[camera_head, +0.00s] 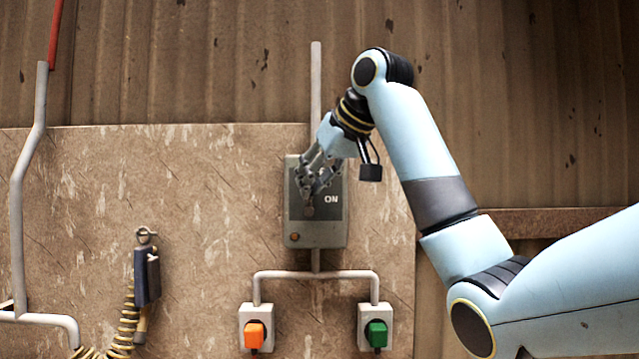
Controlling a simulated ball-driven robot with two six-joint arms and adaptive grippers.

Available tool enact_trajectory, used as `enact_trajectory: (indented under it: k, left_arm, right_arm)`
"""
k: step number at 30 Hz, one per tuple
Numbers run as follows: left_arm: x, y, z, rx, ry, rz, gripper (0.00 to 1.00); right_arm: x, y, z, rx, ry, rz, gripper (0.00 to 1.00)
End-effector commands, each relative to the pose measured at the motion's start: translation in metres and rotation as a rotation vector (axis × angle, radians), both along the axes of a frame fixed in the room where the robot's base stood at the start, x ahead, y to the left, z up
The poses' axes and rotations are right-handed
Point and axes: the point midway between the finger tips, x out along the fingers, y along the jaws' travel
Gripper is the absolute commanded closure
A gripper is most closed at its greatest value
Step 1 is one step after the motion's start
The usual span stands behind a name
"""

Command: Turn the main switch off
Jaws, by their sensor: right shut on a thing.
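The main switch is a dark grey box (318,235) on the wall panel, with the word ON in white at its right side. My right gripper (313,190) is in front of the box and reaches in from the upper right. Its fingers are shut on the switch's handle (309,211), of which only a dark lower end shows below the fingertips. The fingers hide the rest of the handle and the box's upper middle. My left gripper is not in view.
Below the box, an orange button (254,335) and a green button (376,333) sit on pale boxes joined by pipes. A dark handset-like device (147,275) with a coiled yellow cord hangs at left.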

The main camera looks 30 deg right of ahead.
Motion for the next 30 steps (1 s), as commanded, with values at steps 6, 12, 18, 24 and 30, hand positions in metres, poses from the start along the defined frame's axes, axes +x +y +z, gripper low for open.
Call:
enact_trajectory:
  k: [6, 12, 18, 24, 30]
  left_arm:
    - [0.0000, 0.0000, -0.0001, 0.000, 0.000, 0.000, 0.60]
    - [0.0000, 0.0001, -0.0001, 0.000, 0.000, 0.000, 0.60]
    - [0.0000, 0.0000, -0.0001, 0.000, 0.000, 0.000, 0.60]
    - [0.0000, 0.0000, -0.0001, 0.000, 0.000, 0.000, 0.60]
    - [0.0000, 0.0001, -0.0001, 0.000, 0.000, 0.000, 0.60]
  right_arm:
    - [0.0020, 0.0040, -0.0004, -0.055, 0.038, 0.002, 1.00]
    - [0.0027, 0.0045, -0.0006, -0.075, 0.049, 0.001, 1.00]
    - [0.0026, 0.0042, -0.0011, -0.077, 0.051, 0.000, 1.00]
    - [0.0026, 0.0041, -0.0012, -0.077, 0.051, 0.000, 0.79]
    - [0.0026, 0.0041, -0.0007, -0.076, 0.049, -0.001, 0.77]
